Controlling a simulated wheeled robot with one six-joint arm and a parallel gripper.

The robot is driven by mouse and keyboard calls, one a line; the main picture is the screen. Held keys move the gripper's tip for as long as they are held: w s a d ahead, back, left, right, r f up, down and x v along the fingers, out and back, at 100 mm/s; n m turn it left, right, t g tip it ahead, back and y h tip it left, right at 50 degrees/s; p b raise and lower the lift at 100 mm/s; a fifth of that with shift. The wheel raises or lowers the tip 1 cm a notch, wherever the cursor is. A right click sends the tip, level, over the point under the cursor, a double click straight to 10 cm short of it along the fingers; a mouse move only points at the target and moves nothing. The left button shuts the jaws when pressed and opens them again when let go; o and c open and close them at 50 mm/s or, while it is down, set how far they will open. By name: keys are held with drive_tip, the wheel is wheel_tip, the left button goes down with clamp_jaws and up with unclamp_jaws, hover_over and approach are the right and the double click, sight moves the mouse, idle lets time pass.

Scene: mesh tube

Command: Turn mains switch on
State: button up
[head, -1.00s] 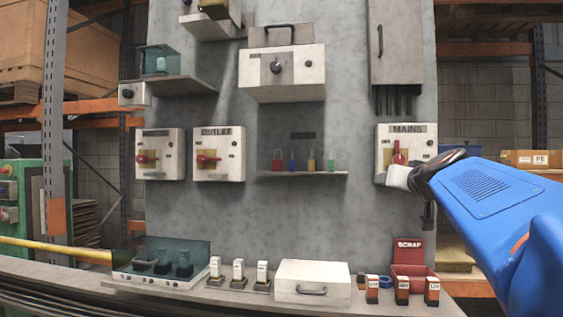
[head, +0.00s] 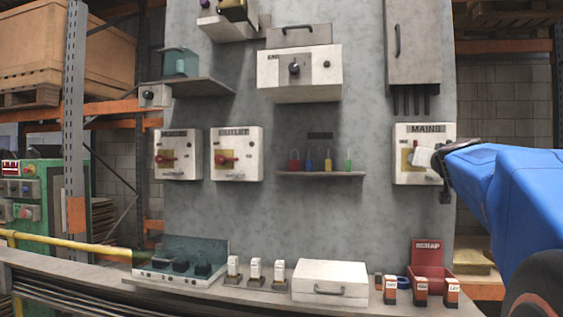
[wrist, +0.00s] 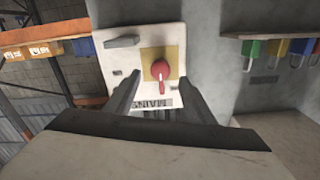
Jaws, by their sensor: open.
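The mains switch box (head: 403,172) is a pale box labelled MAINS on the right of the grey panel. In the wrist view the box (wrist: 116,62) appears upside down, with a red rotary handle (wrist: 160,72) on a yellow plate. The handle points toward the MAINS label. My gripper (head: 420,157) is in front of the box in the head view and hides most of the handle. In the wrist view my open gripper (wrist: 160,92) has one dark finger on each side of the handle's line, with nothing held. Contact with the handle cannot be told.
Two similar switch boxes, one labelled OUTLET (head: 236,172), are at the left. A small shelf (head: 320,174) with several coloured padlocks sits left of the mains box. A grey cabinet (head: 413,45) hangs above it. A bench (head: 240,300) with a red SCRAP bin (head: 426,260) lies below.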

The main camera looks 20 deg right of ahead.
drive_tip(key=x, duration=0.8)
drive_tip(key=shift+a, duration=0.1)
drive_tip(key=c, duration=1.1)
